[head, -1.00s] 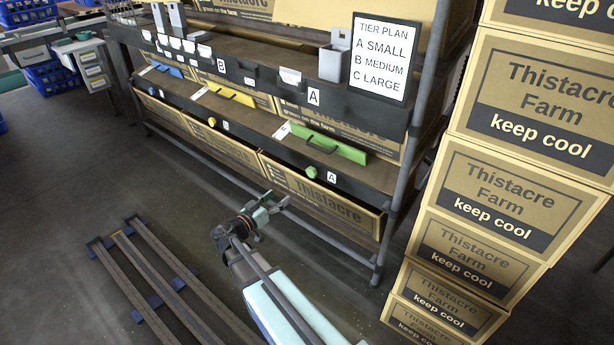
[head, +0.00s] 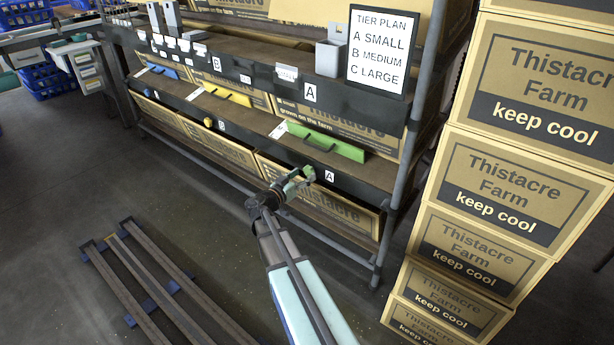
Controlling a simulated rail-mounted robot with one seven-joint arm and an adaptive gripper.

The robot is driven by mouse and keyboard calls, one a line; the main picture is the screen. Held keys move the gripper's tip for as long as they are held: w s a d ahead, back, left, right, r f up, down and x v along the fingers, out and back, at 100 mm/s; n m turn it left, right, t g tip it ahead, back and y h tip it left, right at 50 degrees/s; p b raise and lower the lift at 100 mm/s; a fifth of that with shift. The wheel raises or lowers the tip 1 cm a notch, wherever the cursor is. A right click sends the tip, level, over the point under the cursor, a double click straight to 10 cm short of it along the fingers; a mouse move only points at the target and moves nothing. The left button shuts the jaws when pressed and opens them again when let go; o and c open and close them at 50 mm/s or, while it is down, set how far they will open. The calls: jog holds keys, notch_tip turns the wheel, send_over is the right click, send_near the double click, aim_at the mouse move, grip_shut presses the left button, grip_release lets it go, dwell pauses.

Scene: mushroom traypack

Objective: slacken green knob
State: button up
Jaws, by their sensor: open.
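The green knob (head: 309,172) is on the dark front rail of the lower shelf, left of the small "A" label. My gripper (head: 300,180) is open, with its fingers at the knob and partly covering it in the head view. I cannot tell whether the fingers touch the knob or stand a little in front of it. A green bar with a dark handle (head: 335,147) lies on the shelf above the knob.
A yellow knob (head: 208,122) and a yellow bar (head: 227,95) are further left on the same shelf. Stacked Thistacre Farm boxes (head: 500,195) stand to the right, beyond the grey rack post (head: 393,200). Floor rails (head: 150,285) lie at lower left.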

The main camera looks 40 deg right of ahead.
jog(key=shift+x, duration=1.3)
jog(key=c, duration=1.2)
jog(key=shift+o, duration=0.2)
